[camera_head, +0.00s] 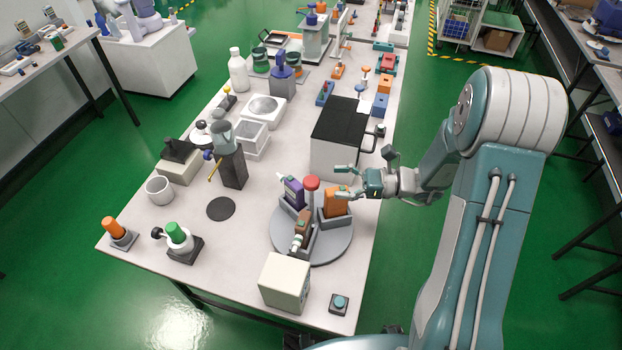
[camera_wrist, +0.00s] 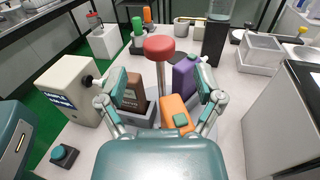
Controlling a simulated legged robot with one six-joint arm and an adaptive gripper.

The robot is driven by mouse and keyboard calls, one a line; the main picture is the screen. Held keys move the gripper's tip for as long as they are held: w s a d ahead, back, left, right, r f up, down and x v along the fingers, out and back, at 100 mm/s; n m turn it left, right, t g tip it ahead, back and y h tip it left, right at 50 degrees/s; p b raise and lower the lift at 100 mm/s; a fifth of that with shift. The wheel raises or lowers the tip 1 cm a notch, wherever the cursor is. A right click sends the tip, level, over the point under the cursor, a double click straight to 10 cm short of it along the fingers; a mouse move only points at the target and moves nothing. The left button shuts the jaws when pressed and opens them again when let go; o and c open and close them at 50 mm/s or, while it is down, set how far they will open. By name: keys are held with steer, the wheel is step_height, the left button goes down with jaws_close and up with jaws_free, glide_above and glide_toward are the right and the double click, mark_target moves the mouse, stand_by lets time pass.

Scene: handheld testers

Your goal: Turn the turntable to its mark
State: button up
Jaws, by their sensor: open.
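The turntable (camera_head: 338,245) is a grey round disc near the table's right front edge. A post with a red knob (camera_head: 311,183) stands at its middle; the knob also shows in the wrist view (camera_wrist: 158,47). Holders on the disc carry a purple item (camera_head: 293,192), an orange item (camera_head: 335,203) and a brown item (camera_head: 302,222). My gripper (camera_head: 344,181) is open, above the orange item. In the wrist view, its fingers (camera_wrist: 161,88) are spread, with the post beyond and between them and the orange item (camera_wrist: 175,112) below. I cannot make out a mark on the disc.
A beige box (camera_head: 284,284) with a small display stands just in front of the disc. A teal button (camera_head: 340,302) is at the front corner. A white box with a black top (camera_head: 338,122) stands behind. A dark flat disc (camera_head: 221,208) lies to the left.

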mark_target(312, 180)
steer(key=a, duration=0.6)
steer(key=shift+w+a, duration=0.2)
steer(key=shift+w, duration=0.05)
steer(key=shift+d, duration=0.1)
jaws_close()
